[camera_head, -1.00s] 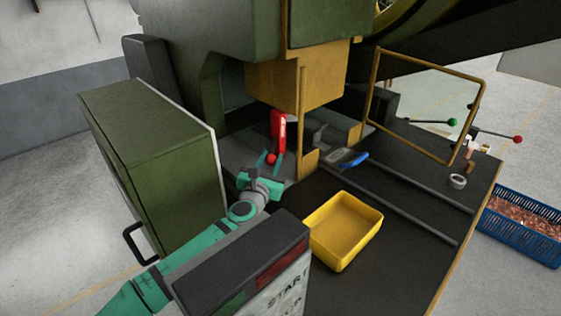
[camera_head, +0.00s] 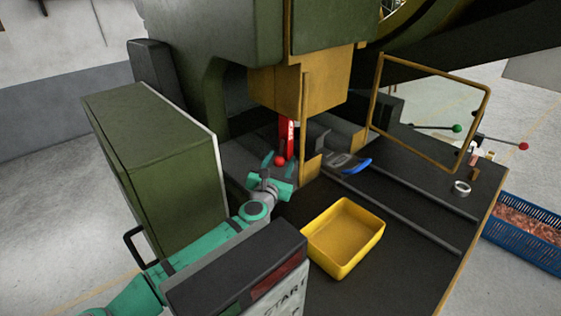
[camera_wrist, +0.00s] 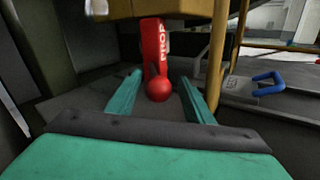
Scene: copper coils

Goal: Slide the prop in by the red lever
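The red prop (camera_head: 287,138), lettered PROP, stands upright below the yellow-brown ram block (camera_head: 292,90). It also shows in the wrist view (camera_wrist: 153,45), its top close under the block's lower edge. The red lever's round ball knob (camera_wrist: 159,90) sits at the prop's near lower side, and also shows in the head view (camera_head: 280,160). My gripper (camera_wrist: 159,98) is open, its two teal fingers on either side of the knob with visible gaps. In the head view my gripper (camera_head: 277,165) is right at the knob. Whether a finger touches the lever stem is unclear.
A yellow bin (camera_head: 375,238) stands on the dark table. A blue-handled tool (camera_head: 350,163) lies near the rails, right of the prop. A yellow post (camera_head: 306,130) stands just right of the prop. A green cabinet (camera_head: 170,180) is close left of my arm.

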